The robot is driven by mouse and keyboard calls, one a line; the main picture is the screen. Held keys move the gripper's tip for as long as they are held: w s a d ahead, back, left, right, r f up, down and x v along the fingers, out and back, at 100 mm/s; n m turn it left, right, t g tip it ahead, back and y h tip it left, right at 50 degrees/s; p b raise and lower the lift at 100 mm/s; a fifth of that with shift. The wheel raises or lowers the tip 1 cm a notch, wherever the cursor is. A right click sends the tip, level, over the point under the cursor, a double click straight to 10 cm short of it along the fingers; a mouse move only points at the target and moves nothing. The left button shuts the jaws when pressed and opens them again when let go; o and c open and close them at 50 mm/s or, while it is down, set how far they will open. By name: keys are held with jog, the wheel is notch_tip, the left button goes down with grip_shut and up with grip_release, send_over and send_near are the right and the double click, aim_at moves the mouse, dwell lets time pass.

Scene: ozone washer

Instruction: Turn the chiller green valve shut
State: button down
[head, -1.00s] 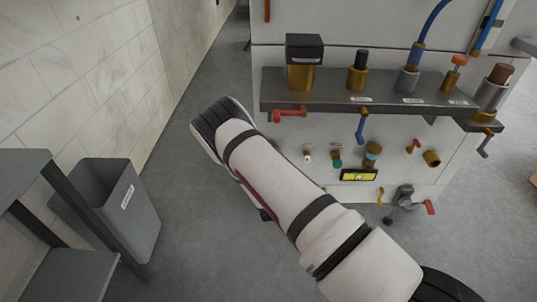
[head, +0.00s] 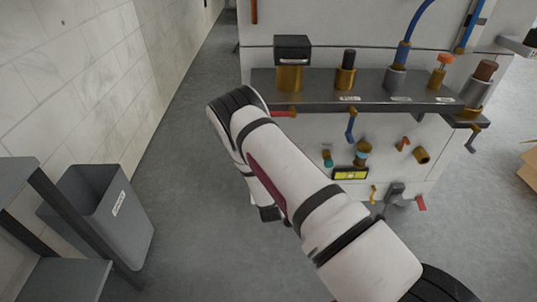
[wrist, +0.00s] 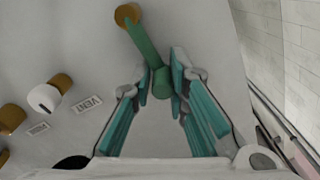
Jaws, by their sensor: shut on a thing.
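The green valve (wrist: 148,52) shows in the wrist view as a long green lever. It runs from a round brass stem (wrist: 127,14) on the pale panel down to a thick rounded end between my fingers. My gripper (wrist: 163,70) is shut on this lever near its free end, with one teal-padded finger on each side. In the head view my white arm reaches toward the front of the machine (head: 300,136), and my gripper is hidden behind it. The held lever cannot be made out there.
The wrist view shows a white-tipped brass fitting (wrist: 44,98) beside a VENT label (wrist: 88,104). In the head view a grey shelf (head: 350,90) carries several fittings above my arm. A grey bin (head: 110,225) stands left; the floor between is clear.

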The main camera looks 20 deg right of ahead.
jog(key=shift+a+f, duration=0.1)
jog(key=c, duration=1.6)
grip_release()
jog(key=shift+s, duration=0.1)
jog(key=v, duration=1.2)
